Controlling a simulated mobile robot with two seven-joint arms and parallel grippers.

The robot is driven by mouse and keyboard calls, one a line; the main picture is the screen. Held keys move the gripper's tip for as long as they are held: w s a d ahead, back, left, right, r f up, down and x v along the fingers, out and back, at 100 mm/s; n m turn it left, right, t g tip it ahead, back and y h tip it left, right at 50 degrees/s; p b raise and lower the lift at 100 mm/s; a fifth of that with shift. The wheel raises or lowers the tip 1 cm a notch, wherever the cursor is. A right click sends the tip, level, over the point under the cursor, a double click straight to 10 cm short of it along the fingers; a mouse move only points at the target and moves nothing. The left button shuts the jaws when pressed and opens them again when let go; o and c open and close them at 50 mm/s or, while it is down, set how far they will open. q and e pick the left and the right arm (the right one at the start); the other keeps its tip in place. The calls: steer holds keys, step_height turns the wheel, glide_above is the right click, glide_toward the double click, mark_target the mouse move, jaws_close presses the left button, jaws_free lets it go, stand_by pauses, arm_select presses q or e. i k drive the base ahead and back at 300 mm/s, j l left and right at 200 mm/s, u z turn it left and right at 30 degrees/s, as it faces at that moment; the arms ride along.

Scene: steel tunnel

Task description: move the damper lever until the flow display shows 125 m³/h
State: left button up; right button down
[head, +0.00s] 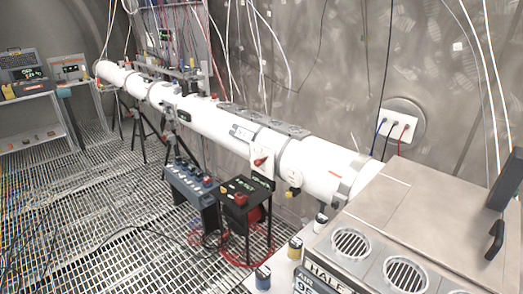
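A long white duct (215,118) runs from the far left to the right front. A white plate (262,153) on its front side carries a small red part (260,161), which may be the damper lever; its exact setting is too small to tell. A small dark display with green marks (262,179) sits just below the plate. A black box (240,192) below it, on a stand, also has green lit digits. I cannot read the digits or tell which one is the flow display. Neither of my grippers is in view.
A steel cabinet with round grilles (404,273) fills the right front, with a dark handle-like part (495,240) at the edge. A blue-grey unit with knobs (190,184) stands beside the black box. Red cable (245,262) lies on the grating. Grating at left front is mostly clear.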

mark_target(257, 162)
steer(key=i+j+z, duration=0.25)
steer(key=i, duration=0.25)
steer(key=i+j+z, duration=0.45)
steer(key=i+j, duration=0.35)
steer(key=i+j+z, duration=0.25)
steer(key=i+j, duration=0.25)
steer(key=i+j+z, duration=0.25)
steer(key=j, duration=0.3)
steer(key=i+j+z, duration=0.25)
steer(key=i+j, duration=0.15)
steer(key=j, duration=0.25)
